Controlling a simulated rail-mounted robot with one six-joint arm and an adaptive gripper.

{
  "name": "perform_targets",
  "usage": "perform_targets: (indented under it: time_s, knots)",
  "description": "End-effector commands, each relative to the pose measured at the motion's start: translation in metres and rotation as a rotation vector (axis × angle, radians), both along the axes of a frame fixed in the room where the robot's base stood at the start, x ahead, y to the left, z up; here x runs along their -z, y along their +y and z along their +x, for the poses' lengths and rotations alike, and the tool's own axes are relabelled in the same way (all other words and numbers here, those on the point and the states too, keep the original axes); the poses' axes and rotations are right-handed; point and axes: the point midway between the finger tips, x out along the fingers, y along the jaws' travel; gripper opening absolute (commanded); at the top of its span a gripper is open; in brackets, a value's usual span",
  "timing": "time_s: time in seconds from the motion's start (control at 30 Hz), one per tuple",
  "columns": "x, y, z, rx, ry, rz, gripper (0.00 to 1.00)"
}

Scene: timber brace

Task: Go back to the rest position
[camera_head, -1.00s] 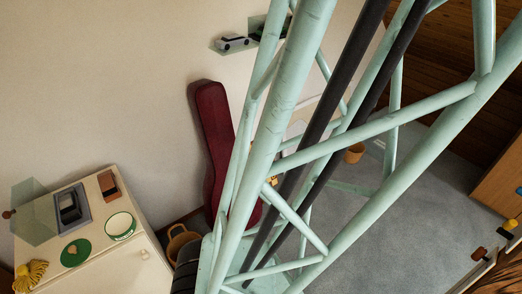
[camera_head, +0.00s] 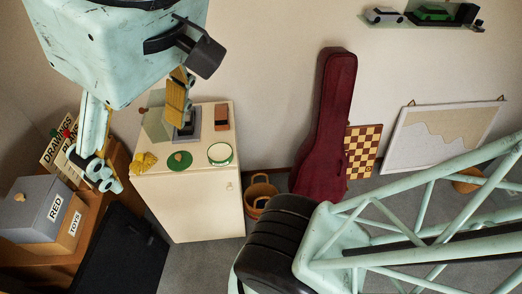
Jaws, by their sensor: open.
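My gripper (camera_head: 143,148) hangs at the upper left of the head view, below a pale green wrist block. Its two yellow and pale green fingers are spread apart with a gap between them, and I see nothing held in them. In the picture, one finger is over the desk side at the left and the other overlaps the left part of the white cabinet top. How high the fingers are above these surfaces I cannot tell. My arm's lattice link crosses the lower right.
A white cabinet (camera_head: 190,210) carries a green-rimmed round dish (camera_head: 220,153), a green disc (camera_head: 179,160), a grey frame and a yellow tassel (camera_head: 143,162). A grey RED box (camera_head: 40,207) sits left. A dark red instrument case (camera_head: 327,125), chessboard (camera_head: 362,150) and basket (camera_head: 260,192) stand by the wall.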

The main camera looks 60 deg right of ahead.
Motion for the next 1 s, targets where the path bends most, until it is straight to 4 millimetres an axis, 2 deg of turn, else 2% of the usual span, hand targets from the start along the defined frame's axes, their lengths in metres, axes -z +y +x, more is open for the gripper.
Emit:
perform_targets:
  time_s: [0.3,0.47,1.0]
  knots:
    - [0.001,0.000,-0.001,-0.001,0.001,-0.003,0.72]
    - [0.009,0.000,-0.001,-0.002,0.000,-0.003,0.72]
    - [0.067,0.000,-0.001,-0.003,0.000,-0.002,0.72]
